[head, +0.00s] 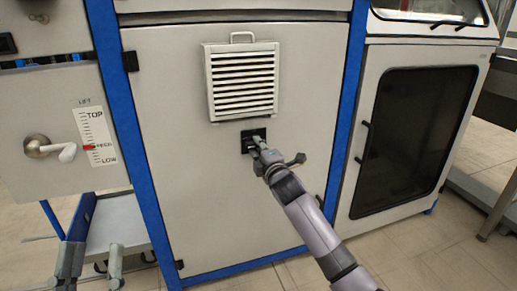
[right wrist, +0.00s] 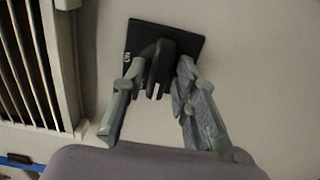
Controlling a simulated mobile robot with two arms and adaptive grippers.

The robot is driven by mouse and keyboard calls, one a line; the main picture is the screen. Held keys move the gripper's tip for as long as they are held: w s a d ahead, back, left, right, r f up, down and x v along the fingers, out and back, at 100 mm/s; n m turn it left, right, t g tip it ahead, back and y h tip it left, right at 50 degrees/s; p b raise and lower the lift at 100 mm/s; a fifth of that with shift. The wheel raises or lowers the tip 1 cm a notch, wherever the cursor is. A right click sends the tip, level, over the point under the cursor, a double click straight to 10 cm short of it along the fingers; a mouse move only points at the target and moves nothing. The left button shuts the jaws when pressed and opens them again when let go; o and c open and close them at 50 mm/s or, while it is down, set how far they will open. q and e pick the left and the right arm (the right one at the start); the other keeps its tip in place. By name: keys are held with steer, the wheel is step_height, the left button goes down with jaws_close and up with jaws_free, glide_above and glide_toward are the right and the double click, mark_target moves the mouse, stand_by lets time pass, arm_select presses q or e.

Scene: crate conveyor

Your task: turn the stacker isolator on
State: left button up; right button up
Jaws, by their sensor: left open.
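The isolator is a black square plate (head: 253,140) with a black rotary knob, on the pale cabinet door below a louvred vent. In the right wrist view the knob (right wrist: 158,68) stands out from its plate (right wrist: 189,47). My right gripper (head: 257,146) is at the knob and hides part of it in the head view. In the right wrist view its two fingers (right wrist: 159,78) stand apart, one on each side of the knob; firm contact is not visible. My left gripper (head: 95,247) is open and empty at the lower left, away from the isolator.
A louvred vent (head: 241,80) with a handle sticks out above the isolator. At left is a lift panel with a lever (head: 52,148) and a TOP to LOW scale (head: 95,137). Blue posts (head: 347,95) flank the door. A dark-windowed cabinet (head: 413,140) stands at right.

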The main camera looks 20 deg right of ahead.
jaws_close()
